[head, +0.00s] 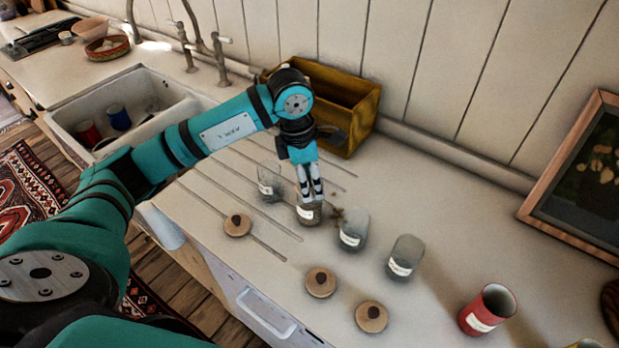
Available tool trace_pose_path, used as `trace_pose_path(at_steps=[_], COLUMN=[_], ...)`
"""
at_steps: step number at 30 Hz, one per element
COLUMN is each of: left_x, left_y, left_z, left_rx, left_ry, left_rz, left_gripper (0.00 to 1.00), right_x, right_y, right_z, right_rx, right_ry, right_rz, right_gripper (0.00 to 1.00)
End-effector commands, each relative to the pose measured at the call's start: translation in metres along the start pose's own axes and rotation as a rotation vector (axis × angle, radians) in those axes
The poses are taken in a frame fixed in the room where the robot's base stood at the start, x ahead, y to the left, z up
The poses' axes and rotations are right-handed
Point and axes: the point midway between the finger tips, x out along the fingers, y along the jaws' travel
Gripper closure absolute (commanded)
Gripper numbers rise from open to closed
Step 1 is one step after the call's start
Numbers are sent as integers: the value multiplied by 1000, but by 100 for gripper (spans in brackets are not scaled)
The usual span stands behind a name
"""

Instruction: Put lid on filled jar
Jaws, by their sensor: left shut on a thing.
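My left gripper (313,197) reaches down from above, its fingers close together at the top of a jar (306,214) with a pale label and brown inside. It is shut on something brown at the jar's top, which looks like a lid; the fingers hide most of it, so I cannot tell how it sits. Three round wooden lids with dark knobs lie on the counter: one at the left (237,225), one in front (320,282), one front right (371,317). My right gripper is not in view.
Other clear labelled jars stand close by: one behind left (269,184), two to the right (353,230) (405,257). Brown bits lie beside the gripped jar. A yellow wooden box (362,118) stands behind, a red can (487,310) front right. The sink (150,95) is left.

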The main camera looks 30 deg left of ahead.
Motion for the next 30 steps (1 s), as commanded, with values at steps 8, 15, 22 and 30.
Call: trace_pose_path(at_steps=[8, 15, 22, 30], left_x=[5, 10, 12, 12], left_y=[0, 0, 0, 0], left_z=[-1, -2, -2, -2], left_rx=[0, 0, 0, 0], left_ry=[0, 0, 0, 0], left_rz=[0, 0, 0, 0], left_gripper=[69, 69, 36, 34], right_x=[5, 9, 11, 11], right_y=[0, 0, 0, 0], right_z=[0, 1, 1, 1], right_rx=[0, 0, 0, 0], right_ry=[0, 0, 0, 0], right_rz=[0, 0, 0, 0], right_gripper=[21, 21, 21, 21])
